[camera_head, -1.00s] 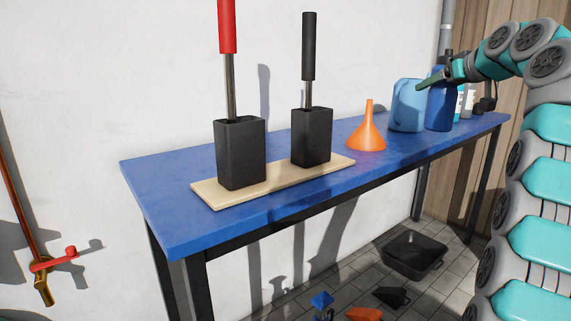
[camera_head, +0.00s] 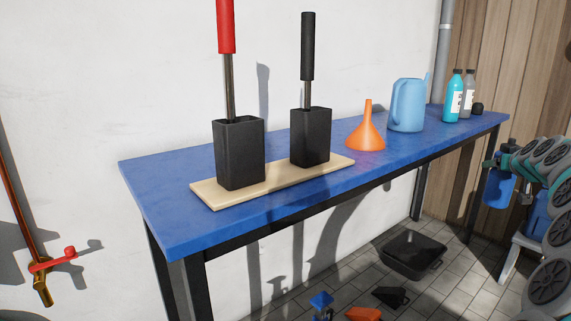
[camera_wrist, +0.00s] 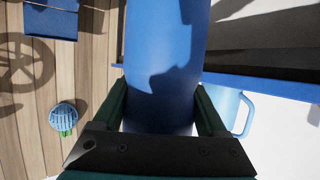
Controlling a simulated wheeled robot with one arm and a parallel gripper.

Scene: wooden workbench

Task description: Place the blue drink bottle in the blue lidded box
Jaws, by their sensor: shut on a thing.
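The dark blue drink bottle (camera_head: 498,190) is held off the bench, near the right edge of the head view. In the wrist view the blue bottle (camera_wrist: 165,60) fills the middle, between the two dark green fingers. My gripper (camera_head: 500,162) is shut on it, and it also shows in the wrist view (camera_wrist: 162,105). A blue shape, seemingly the blue box (camera_head: 537,217), shows partly behind my arm on a light stand at far right. Its lid cannot be made out there. A blue boxy thing also shows at the wrist view's top left.
The blue workbench (camera_head: 170,215) carries two black holders with handles on a board, an orange funnel (camera_head: 366,135), a light blue jug (camera_head: 407,105), a cyan bottle (camera_head: 454,97) and a grey bottle (camera_head: 468,97). A black tray (camera_head: 413,255) lies on the tiled floor.

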